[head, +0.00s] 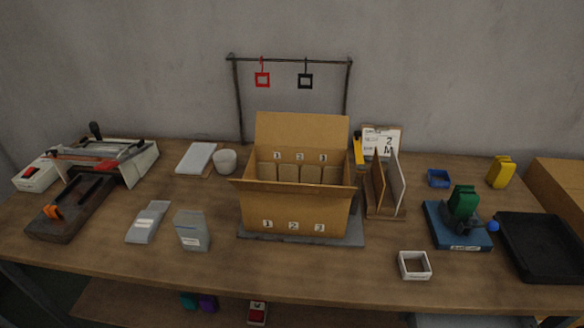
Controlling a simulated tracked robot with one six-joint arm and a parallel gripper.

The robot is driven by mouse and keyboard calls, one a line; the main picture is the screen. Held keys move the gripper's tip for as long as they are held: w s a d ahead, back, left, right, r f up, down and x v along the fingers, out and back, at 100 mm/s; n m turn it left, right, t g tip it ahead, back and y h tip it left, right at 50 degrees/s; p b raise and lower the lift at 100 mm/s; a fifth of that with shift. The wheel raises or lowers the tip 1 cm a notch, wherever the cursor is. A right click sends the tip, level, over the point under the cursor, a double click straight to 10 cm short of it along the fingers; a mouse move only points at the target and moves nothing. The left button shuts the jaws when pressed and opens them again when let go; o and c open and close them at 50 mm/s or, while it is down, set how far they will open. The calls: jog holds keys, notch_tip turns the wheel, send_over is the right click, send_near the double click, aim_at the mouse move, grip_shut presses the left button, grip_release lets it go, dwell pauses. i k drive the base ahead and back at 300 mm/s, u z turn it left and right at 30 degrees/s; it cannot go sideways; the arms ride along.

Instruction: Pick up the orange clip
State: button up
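A small orange piece (53,212), which looks like the orange clip, is at the front left end of a dark board (45,228). The board lies on the left part of the wooden table. The piece is too small to tell its exact shape or whether it is fixed to the board. Two dark bars (88,190) lie on the board behind it. My gripper is not in view.
A machine with a light frame (138,160) stands just behind the board. A grey packet (148,222) lies to its right, with an upright grey packet (192,230) beyond. An open cardboard box (295,212) fills the middle. The table's front left strip is clear.

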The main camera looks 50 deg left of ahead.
aim_at(52, 210)
jog(key=u, duration=3.85)
jog(key=i, duration=0.9)
jog(key=u, duration=0.4)
